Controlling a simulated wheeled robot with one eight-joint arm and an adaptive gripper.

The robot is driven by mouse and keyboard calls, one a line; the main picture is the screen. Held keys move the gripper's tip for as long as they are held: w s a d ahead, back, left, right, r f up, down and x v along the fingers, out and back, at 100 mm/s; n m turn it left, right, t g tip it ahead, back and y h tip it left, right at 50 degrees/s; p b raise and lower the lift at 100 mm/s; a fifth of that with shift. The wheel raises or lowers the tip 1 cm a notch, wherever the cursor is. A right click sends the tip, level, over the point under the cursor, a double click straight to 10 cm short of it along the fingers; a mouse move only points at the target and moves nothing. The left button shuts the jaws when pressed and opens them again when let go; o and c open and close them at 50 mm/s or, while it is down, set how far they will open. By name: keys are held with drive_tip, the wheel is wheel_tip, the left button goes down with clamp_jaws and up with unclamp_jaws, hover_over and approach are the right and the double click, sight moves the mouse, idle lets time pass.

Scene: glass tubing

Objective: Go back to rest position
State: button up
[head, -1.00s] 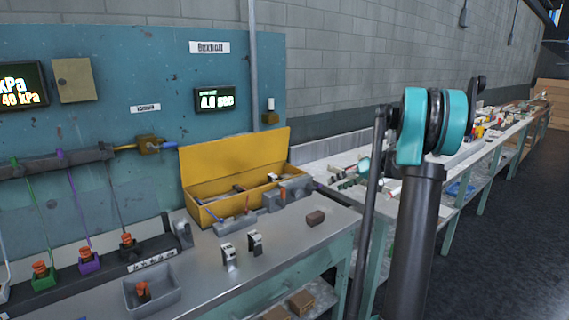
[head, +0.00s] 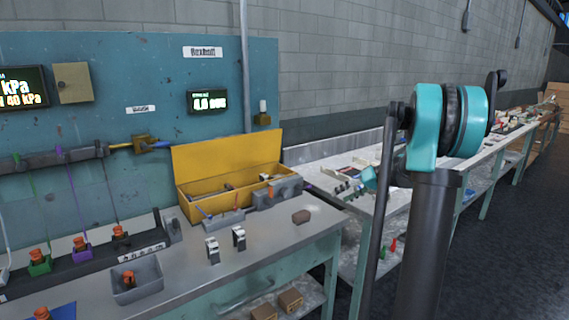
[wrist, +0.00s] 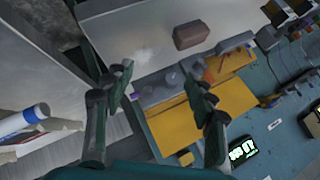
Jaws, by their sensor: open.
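My gripper (wrist: 163,82) shows in the wrist view with its two dark green fingers spread apart and nothing between them. Its fingertips are above the workbench, with the grey block and the yellow box seen beyond and between them. In the head view my arm rises at the right, in front of the far benches; the gripper itself cannot be made out there.
The grey workbench (head: 262,238) carries an open yellow toolbox (head: 225,160), a small brown block (head: 301,217) and a grey bin (head: 137,279). A blue panel (head: 110,100) stands behind. Another bench (head: 330,160) runs along the wall, with dark floor at right.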

drive_tip(key=s+a+f+m+h, duration=0.1)
drive_tip(key=s+a+f+h, duration=0.15)
drive_tip(key=s, duration=0.65)
drive_tip(key=s+a+f+m+h, duration=0.1)
drive_tip(key=s+a+f+h, duration=0.2)
drive_tip(key=s, duration=0.6)
drive_tip(key=s+d+f+h, duration=0.1)
drive_tip(key=s+f, duration=0.3)
drive_tip(key=s, duration=0.4)
drive_tip(key=s+d+f+m+h, duration=0.1)
drive_tip(key=s+f+h, duration=0.1)
drive_tip(key=s+f, duration=0.3)
drive_tip(key=s, duration=0.3)
drive_tip(key=shift+s+d+f+m, duration=0.15)
drive_tip(key=shift+s+f+m, duration=0.15)
drive_tip(key=shift+s, duration=0.1)
